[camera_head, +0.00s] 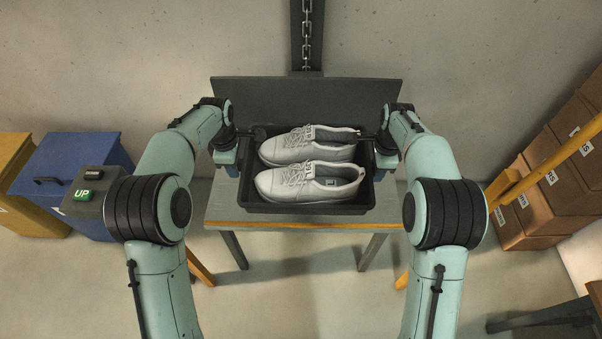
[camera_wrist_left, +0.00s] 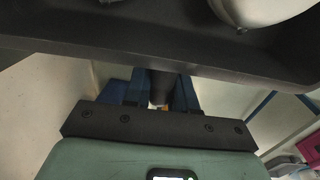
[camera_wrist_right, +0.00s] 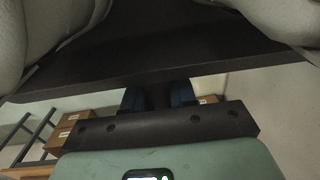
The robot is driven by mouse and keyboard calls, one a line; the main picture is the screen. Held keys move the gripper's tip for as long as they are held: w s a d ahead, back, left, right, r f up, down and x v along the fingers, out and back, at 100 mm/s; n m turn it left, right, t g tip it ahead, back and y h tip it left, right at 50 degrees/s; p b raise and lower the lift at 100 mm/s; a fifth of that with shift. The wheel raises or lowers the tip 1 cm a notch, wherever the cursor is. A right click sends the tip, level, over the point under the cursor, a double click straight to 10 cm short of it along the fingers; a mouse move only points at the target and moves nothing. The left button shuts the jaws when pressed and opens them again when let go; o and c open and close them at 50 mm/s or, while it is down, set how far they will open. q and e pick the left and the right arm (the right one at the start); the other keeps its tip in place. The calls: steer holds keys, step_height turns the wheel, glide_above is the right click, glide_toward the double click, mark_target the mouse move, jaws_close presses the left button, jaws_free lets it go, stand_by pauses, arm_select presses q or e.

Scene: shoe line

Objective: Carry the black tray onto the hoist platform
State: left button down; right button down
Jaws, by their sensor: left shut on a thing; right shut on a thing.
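The black tray (camera_head: 306,209) holds a pair of pale grey shoes (camera_head: 312,181) side by side, toes to the left. In the head view it appears over the hoist platform (camera_head: 225,211), a grey deck with a yellow front edge; I cannot tell whether it touches the deck. My left gripper (camera_head: 243,140) is shut on the tray's left side, and my right gripper (camera_head: 376,140) is shut on its right side. The tray wall also shows in the left wrist view (camera_wrist_left: 150,45) and in the right wrist view (camera_wrist_right: 150,65). The fingertips are partly hidden by the tray rim.
A dark back panel (camera_head: 270,98) with a hanging chain (camera_head: 306,35) stands behind the platform. A grey box with a green UP button (camera_head: 82,195) is at left, near a blue bin (camera_head: 75,160). Cardboard boxes (camera_head: 555,170) and a yellow rail (camera_head: 550,160) are at right.

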arm_select(q)
steer(key=shift+a+r, duration=0.15)
steer(key=shift+a, duration=0.15)
arm_select(e)
steer(key=shift+w+a+r, duration=0.1)
steer(key=shift+w+a, duration=0.05)
steer(key=shift+a, duration=0.05)
steer(key=shift+d, duration=0.1)
